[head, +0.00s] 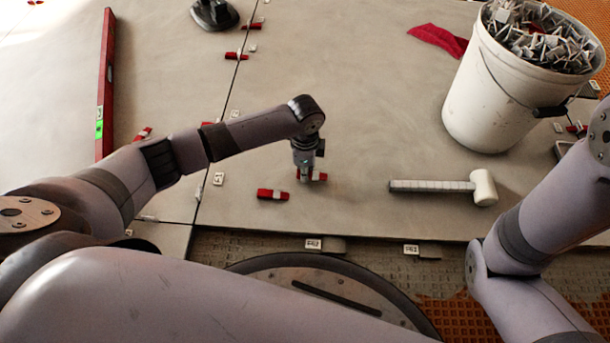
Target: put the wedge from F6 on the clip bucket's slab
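The white clip bucket (497,90), full of grey clips, stands at the right on the large grey slab (350,100). A second red wedge (272,195) with a pale middle lies just left of the gripper. Small white tags (313,244) sit along the slab's front edge; I cannot surely read F6 on any. My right gripper is out of view.
A white-headed mallet (445,187) lies right of the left gripper. A red cloth (438,40) lies near the bucket. A red level (105,85) lies on the left slab. More red wedges (237,56) line the joint. The slab's middle is clear.

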